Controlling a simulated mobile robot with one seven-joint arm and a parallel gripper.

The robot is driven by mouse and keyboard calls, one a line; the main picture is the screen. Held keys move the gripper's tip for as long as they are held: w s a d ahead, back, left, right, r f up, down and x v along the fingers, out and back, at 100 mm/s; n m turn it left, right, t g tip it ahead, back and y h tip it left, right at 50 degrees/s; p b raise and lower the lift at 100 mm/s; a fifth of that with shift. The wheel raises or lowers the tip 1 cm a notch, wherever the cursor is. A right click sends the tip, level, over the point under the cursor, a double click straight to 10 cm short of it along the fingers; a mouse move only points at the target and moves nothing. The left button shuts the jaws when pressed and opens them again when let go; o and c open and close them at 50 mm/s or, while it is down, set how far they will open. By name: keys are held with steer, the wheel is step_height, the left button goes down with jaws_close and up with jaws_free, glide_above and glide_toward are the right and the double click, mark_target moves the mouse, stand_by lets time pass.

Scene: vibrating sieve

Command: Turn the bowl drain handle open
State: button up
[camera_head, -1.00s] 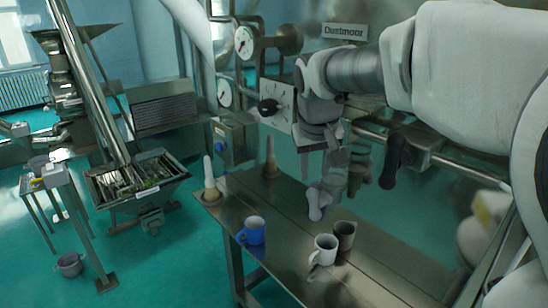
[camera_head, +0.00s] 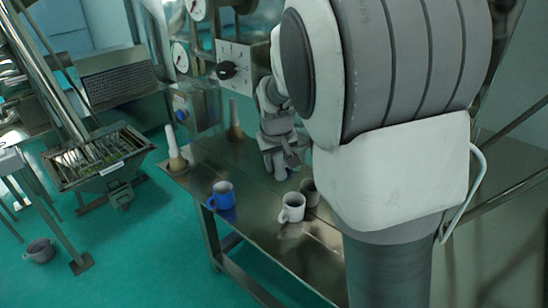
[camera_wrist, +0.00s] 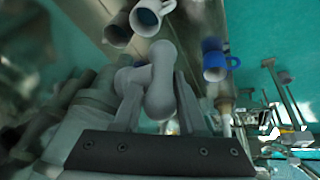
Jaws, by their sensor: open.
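The grey drain handle with a rounded knob end (camera_wrist: 160,85) shows in the wrist view, close in front of my gripper (camera_wrist: 157,90). My gripper is open, one finger on each side of the handle. I cannot tell whether either finger touches it.
On the bench (camera_head: 245,165) stand a blue mug (camera_head: 222,195), a white mug (camera_head: 291,207) and a dark cup (camera_head: 310,190) partly hidden by my arm. A dial panel (camera_head: 235,70) is behind. A hopper tray (camera_head: 100,160) and a bucket (camera_head: 39,251) are at left.

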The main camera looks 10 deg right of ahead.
jaws_close()
steer(key=shift+f+b, duration=0.15)
steer(key=shift+b, duration=0.3)
steer(key=t+y+b, duration=0.1)
steer(key=t+b, duration=0.1)
steer(key=b, duration=0.4)
steer(key=shift+m, duration=0.3)
steer(key=shift+r+y+b, duration=0.3)
steer(key=shift+b, duration=0.3)
jaws_free()
